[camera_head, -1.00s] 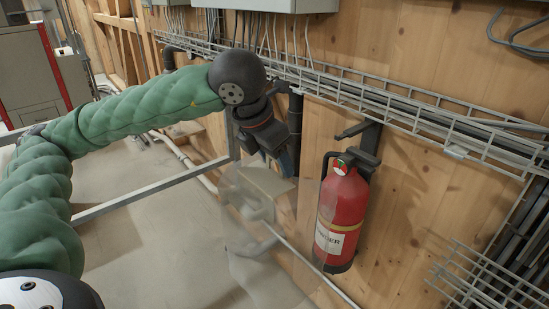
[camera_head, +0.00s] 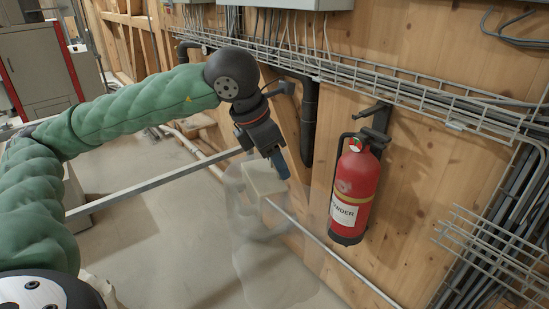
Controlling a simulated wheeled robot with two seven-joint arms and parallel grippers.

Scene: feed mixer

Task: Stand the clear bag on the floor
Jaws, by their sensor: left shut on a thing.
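The clear bag (camera_head: 262,238) is see-through and hard to make out. It hangs roughly upright below my left gripper (camera_head: 282,172), in front of the wooden wall. My left gripper points down and is shut on the bag's upper part; the exact grip is hard to see. The bag's lower end shows against the grey floor (camera_head: 165,255), and I cannot tell whether it touches it. My right gripper is not in view.
A red fire extinguisher (camera_head: 355,190) hangs on the wall right of the bag. A metal rail (camera_head: 160,182) crosses left of it, and a thin pipe (camera_head: 335,252) runs along the wall's foot. A wire cable tray (camera_head: 400,88) runs above.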

